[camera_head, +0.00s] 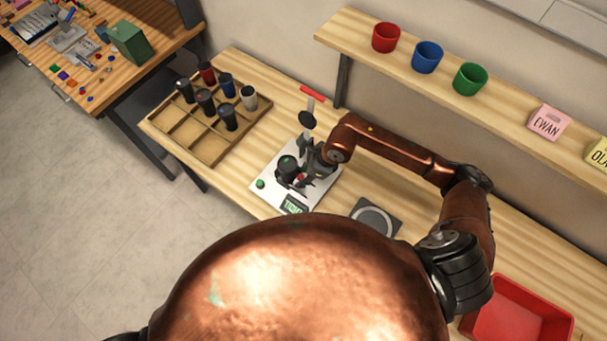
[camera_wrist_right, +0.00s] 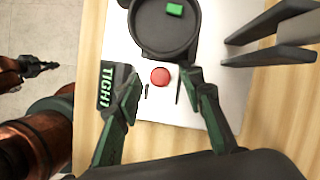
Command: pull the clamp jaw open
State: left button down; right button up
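The laser marker (camera_head: 322,188) has a white base, and a small screen (camera_head: 295,206) on its front edge. In the right wrist view the screen (camera_wrist_right: 107,88) reads "TIGHT", its end partly covered by a finger. A red round knob (camera_wrist_right: 160,77) sits below a dark round dish (camera_wrist_right: 165,28), which I take as part of the clamp. My right gripper (camera_head: 303,174) is over the marker; in the wrist view its fingers (camera_wrist_right: 158,88) are apart, on either side of the knob, with gaps showing. What seems to be my left gripper (camera_wrist_right: 35,66) shows small, its opening unclear.
A wooden tray (camera_head: 187,139) with several dark cylinders stands left of the marker. A grey scale-like plate (camera_head: 376,216) lies right of it, and a red bin (camera_head: 518,315) farther right. A shelf (camera_head: 500,112) with coloured cups runs behind. Dark prongs (camera_wrist_right: 268,40) rise beside the dish.

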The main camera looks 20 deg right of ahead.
jog(key=c, duration=0.8)
grip_shut()
pick_arm(q)
jog(key=shift+s, duration=0.1)
